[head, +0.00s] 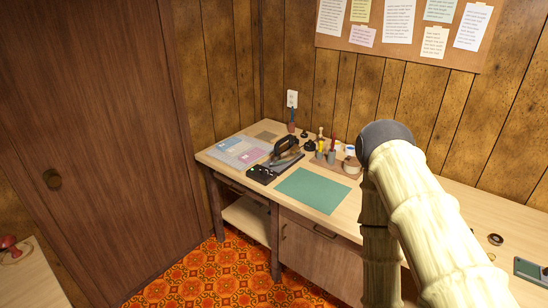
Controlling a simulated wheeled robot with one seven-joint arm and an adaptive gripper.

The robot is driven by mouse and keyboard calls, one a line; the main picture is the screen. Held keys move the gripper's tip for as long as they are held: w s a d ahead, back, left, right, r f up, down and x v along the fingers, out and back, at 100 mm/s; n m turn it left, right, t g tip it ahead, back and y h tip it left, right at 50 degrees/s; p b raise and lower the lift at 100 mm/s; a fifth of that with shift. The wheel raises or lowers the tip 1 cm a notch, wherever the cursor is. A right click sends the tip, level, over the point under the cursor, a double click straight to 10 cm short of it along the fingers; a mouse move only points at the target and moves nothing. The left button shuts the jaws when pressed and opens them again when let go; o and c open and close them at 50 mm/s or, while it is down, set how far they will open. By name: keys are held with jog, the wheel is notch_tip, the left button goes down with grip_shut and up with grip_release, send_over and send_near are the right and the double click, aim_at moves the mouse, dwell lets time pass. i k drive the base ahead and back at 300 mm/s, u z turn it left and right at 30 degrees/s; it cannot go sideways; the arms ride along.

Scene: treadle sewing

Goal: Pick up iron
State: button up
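What looks like the iron (286,148), a dark body with a black arched handle, sits toward the back of the wooden desk (340,218), left of the middle of the head view. It stands just behind a black strip (262,174) with small lights; I cannot tell whether they touch. My arm shows at the right, rising to a dark joint and bending down. My gripper is not in view, so its state and distance from the iron do not show.
A green mat (313,191) lies in front of the iron, and flat packets (240,150) lie to its left. Several small tools stand in a holder (342,165) to its right. A dark ring (495,239) lies at the right. Drawers hang below the desktop.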

aim_at(285, 154)
jog(key=u, duration=0.75)
jog(key=i, duration=1.4)
jog(key=z, duration=0.1)
